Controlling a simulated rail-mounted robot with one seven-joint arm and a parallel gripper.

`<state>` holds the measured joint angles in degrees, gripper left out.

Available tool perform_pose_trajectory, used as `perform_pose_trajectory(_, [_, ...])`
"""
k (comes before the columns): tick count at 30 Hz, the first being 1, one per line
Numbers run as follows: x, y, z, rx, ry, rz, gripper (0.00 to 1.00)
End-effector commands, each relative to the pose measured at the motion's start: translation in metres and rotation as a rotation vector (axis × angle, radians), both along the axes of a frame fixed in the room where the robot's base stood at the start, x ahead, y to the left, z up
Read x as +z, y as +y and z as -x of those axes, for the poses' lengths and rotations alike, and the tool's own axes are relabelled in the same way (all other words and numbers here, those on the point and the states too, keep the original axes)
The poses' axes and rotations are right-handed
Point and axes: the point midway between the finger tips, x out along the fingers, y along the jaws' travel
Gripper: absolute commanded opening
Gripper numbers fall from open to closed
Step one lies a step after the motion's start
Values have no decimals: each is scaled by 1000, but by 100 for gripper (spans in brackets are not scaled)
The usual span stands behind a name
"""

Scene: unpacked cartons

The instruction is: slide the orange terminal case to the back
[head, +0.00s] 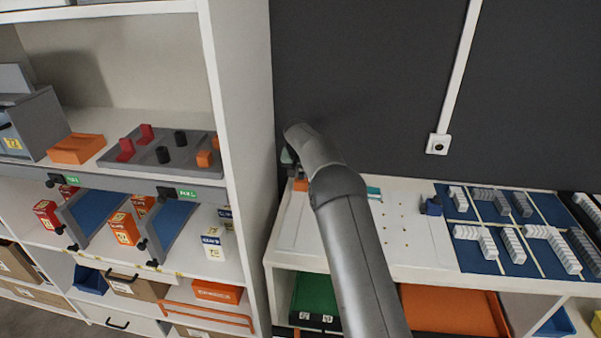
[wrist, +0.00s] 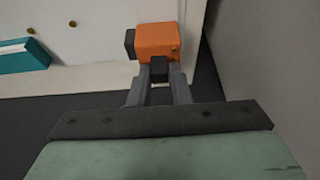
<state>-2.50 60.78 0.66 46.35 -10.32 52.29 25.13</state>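The orange terminal case (wrist: 157,40) is a small block with a dark part on its left side in the wrist view. It lies on a pale surface near that surface's right edge, beside a grey wall. My gripper (wrist: 158,69) points at it, and its dark fingertips look shut together at the case's near face. Whether they touch it I cannot tell. In the head view a little of the orange case (head: 300,184) shows at the left end of the white bench, by the shelf unit. My gripper (head: 288,164) there is mostly hidden behind my arm.
A teal box (wrist: 23,57) lies to the left on the pale surface. The shelf unit's side panel (head: 245,130) stands close left of my gripper, with a dark wall (head: 380,90) behind. The bench (head: 405,235) has blue panels with white blocks (head: 520,235) on its right.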

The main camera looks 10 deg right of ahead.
Motion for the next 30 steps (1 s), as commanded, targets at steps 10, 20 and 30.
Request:
perform_pose_trajectory(10, [3, -1, -1, -1, -8, 1, 38])
perform_pose_trajectory(20, [41, 4, 14, 0, -10, 1, 38])
perform_pose_trajectory(30, [119, 14, 45, 0, -13, 1, 38])
